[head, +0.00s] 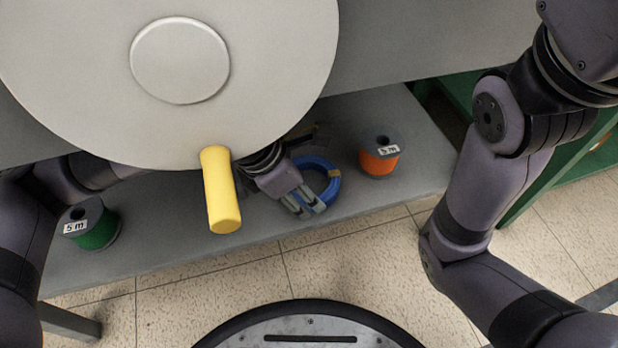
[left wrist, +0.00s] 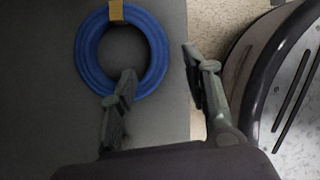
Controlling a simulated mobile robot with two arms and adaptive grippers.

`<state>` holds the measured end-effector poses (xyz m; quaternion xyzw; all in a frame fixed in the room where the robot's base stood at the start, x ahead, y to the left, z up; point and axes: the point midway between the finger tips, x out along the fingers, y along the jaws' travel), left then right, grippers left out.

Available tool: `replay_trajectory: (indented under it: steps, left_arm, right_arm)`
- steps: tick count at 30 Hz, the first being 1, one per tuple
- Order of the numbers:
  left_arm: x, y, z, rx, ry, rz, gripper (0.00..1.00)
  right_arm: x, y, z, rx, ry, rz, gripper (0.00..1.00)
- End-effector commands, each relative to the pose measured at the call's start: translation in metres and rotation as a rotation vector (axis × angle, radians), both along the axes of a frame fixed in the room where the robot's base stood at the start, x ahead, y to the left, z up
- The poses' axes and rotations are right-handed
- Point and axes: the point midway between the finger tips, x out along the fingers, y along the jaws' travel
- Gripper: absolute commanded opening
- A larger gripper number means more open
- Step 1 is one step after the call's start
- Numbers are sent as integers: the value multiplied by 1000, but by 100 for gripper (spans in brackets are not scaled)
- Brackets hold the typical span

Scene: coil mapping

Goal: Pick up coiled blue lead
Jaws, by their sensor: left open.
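The coiled blue lead (head: 328,184) lies flat on the grey lower shelf (head: 165,225), with a tan band on it. In the left wrist view the coil (left wrist: 83,62) is at the upper left, with its band at the top. My left gripper (head: 308,206) reaches in under the large grey disc and is open at the coil's left side in the head view. In the left wrist view one finger of my left gripper (left wrist: 160,62) overlaps the coil's lower rim; the other is off to the right, past the shelf edge. Contact cannot be told. My right gripper is out of view.
A large grey disc (head: 90,80) with a yellow handle (head: 221,190) overhangs the shelf. An orange spool (head: 378,162) marked 5 m stands right of the coil. A green spool (head: 92,228) marked 5 m stands at the left. Tiled floor lies in front.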

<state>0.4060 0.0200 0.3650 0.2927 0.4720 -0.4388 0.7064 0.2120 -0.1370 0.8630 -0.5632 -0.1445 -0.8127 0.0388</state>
Motion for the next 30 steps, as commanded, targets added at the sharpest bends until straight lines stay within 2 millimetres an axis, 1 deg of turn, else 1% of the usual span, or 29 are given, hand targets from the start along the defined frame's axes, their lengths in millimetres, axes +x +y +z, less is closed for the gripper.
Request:
replay_trajectory:
  steps: [1, 3, 5, 8, 11, 18, 30]
  left_arm:
    - [4, -10, 2, -1, 1, -3, 44]
    - [10, -22, 2, 0, 0, -2, 44]
    - [11, -24, -16, 2, 3, -1, 44]
    - [13, -28, -26, 1, 0, 0, 44]
    - [14, -29, -29, 1, 0, 0, 44]
    - [14, -30, -28, 0, -1, 0, 43]
    - [14, -29, -28, 0, 0, 1, 17]
  right_arm:
    - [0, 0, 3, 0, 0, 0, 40]
    - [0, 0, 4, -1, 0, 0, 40]
    - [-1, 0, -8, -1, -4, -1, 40]
    - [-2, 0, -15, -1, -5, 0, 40]
    - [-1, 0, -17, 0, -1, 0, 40]
    - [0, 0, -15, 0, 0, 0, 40]
    - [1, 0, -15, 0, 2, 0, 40]
